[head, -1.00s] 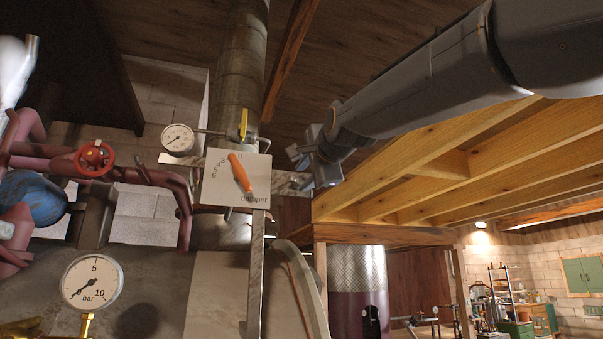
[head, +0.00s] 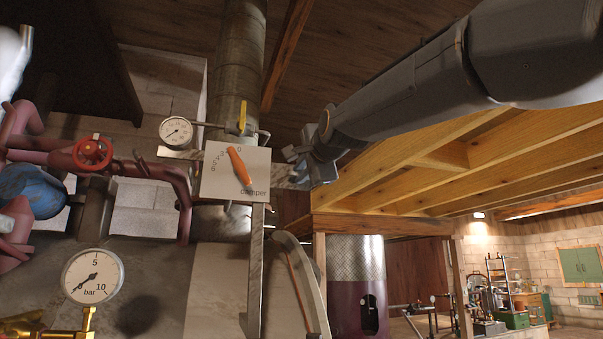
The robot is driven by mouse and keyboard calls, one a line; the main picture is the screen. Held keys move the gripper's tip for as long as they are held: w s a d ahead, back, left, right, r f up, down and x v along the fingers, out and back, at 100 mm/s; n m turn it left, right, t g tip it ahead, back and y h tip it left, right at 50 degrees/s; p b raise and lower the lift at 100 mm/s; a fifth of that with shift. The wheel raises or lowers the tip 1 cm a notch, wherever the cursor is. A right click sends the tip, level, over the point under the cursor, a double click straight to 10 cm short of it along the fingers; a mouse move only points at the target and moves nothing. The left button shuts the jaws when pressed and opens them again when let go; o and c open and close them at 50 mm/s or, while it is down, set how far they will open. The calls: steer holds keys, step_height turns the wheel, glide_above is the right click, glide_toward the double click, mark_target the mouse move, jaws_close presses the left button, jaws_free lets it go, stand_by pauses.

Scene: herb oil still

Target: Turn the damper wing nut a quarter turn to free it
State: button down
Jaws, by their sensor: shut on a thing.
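The white damper plate (head: 221,185) with its number scale hangs in front of the flue pipe (head: 240,70). Its orange pointer (head: 239,167) slants from upper left to lower right. My gripper (head: 294,163) is just right of the plate, at the end of the pale metal bar (head: 181,154) that runs behind it. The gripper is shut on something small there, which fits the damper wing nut. The nut itself is hidden by the jaws, so its angle cannot be told.
A small dial gauge (head: 176,131) and a yellow lever (head: 242,116) sit close above the plate. A red valve wheel (head: 92,153) and red pipes are at left. Wooden beams (head: 410,165) run below and right of my arm.

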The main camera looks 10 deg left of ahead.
steer(key=shift+n, duration=0.3)
steer(key=shift+a+n+b, duration=0.1)
steer(key=shift+n+b, duration=2.8)
steer(key=shift+n, duration=5.9)
steer(key=c, duration=1.7)
jaws_free()
steer(key=shift+s, duration=0.1)
